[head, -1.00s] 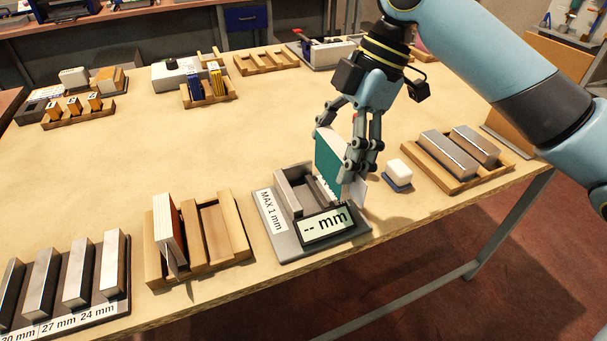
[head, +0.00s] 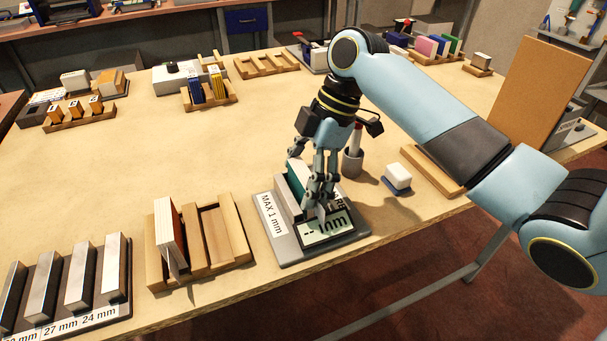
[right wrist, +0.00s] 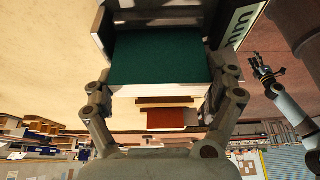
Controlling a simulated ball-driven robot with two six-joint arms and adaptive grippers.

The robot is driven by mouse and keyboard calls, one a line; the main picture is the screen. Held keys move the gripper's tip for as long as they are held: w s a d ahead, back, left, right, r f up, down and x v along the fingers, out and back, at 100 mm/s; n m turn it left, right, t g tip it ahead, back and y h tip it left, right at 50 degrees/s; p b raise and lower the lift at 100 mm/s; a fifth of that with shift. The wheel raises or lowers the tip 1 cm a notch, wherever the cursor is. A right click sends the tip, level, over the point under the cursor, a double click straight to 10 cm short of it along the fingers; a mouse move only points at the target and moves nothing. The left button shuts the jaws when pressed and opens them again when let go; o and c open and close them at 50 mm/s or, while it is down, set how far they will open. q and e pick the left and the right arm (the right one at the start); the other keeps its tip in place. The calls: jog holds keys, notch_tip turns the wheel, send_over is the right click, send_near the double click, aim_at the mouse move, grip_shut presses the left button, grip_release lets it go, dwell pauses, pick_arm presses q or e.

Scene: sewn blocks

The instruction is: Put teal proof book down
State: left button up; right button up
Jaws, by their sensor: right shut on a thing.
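The teal proof book (head: 295,181) stands upright in the slot of the grey gauge (head: 289,250) marked "MAX 1 mm". My right gripper (head: 317,197) is shut on the book from above, and its fingers hide much of it and part of the gauge's display. The book's teal cover also fills the middle of the right wrist view (right wrist: 160,57), between the two fingers. I cannot tell whether the book touches the slot floor. My left gripper (right wrist: 263,66) shows small at the right of the right wrist view, its fingers seemingly apart, with nothing seen between them.
A wooden rack (head: 222,265) with a red book (head: 170,235) stands left of the gauge. Steel blocks (head: 80,270) stand at the front left. A white block on a blue base (head: 398,178) and a pen cup (head: 352,163) stand to the right. The table middle is clear.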

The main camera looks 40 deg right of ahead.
jog(key=o, duration=1)
jog(key=v, duration=1.2)
jog(key=shift+d+b, duration=0.1)
jog(key=shift+b, duration=0.2)
